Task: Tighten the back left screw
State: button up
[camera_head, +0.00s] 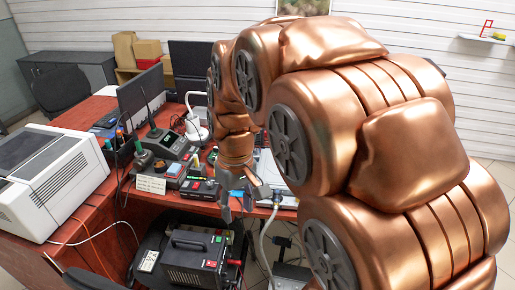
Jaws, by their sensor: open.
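My copper-coloured arm fills the right and middle of the head view and reaches down over the red desk. My gripper (238,196) is at its end, pointing down near the desk's front edge, with its grey fingers apart. I see nothing held between them. The back left screw cannot be made out; it may be too small or hidden behind my arm. A light grey hose or cable (263,238) hangs down just right of the gripper, below a dark connector (277,197) at the desk edge. I cannot tell whether the gripper touches anything.
A black power unit (196,262) stands below the desk edge, near the gripper. Soldering stations (166,143), small devices and cables crowd the red desk (88,207). A white printer (48,180) is at left and monitors (142,97) stand behind. My arm hides the right side.

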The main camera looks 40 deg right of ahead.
jog(key=w+d, duration=0.6)
jog(key=w, duration=0.5)
jog(key=n+t+y, duration=0.2)
jog(key=n+t, duration=0.3)
jog(key=n, duration=0.1)
send_near(257, 149)
jog(key=shift+p+x, duration=1.25)
jog(key=shift+x, duration=3.1)
jog(key=shift+c, duration=0.2)
